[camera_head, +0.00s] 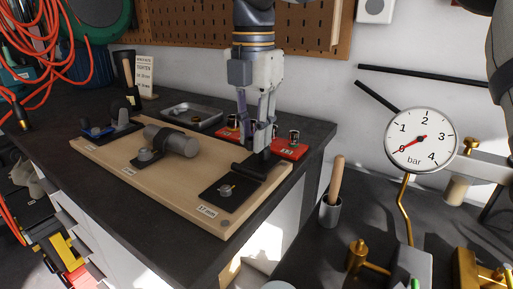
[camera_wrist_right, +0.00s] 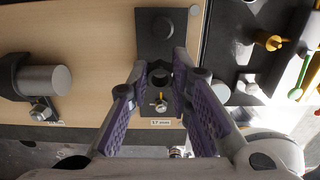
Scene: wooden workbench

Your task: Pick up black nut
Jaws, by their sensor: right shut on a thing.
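My right gripper (camera_head: 258,137) points down above the right end of the wooden board (camera_head: 105,150). In the right wrist view its purple-padded fingers (camera_wrist_right: 160,72) are closed around a dark ring-shaped piece, which looks like the black nut (camera_wrist_right: 158,76). The nut is partly hidden by the fingertips. Below it in that view, a bolt (camera_wrist_right: 160,105) stands on a black plate (camera_wrist_right: 158,48) with a "17 mm" label (camera_wrist_right: 161,122). The same plate shows in the head view (camera_head: 228,202). My left gripper is not in view.
A grey cylinder in a black holder (camera_head: 178,142) lies on the board, left of the plate. A red tray (camera_head: 288,150) with small metal parts is behind the gripper. A metal tray (camera_head: 192,117) stands at the back. A pressure gauge (camera_head: 421,139) stands at right.

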